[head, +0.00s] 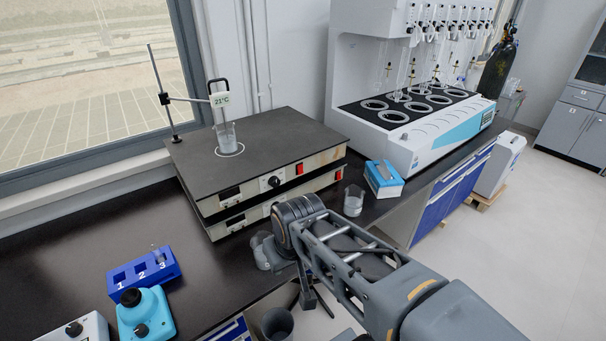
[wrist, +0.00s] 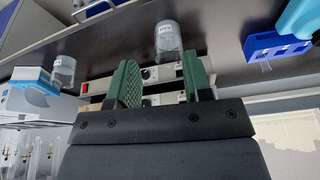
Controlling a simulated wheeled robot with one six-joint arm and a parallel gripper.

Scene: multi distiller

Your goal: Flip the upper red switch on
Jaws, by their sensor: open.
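Two flat heater units are stacked on the bench, the upper one with a dark top plate (head: 255,135). The upper red switch (head: 299,169) is on the upper unit's front panel, right of a black knob (head: 273,181). A lower red switch (head: 338,175) is on the unit below. I cannot tell either switch's on or off position. In the wrist view, which is upside down, my gripper (wrist: 160,78) is open with green fingers apart and nothing between them. The arm hides my fingers in the head view.
A glass beaker (head: 354,200) stands right of the units, and another (head: 262,250) is beside my wrist. A blue box (head: 384,179) is further right. A beaker (head: 226,135) and thermometer stand are on top. A blue numbered rack (head: 143,274) is at left.

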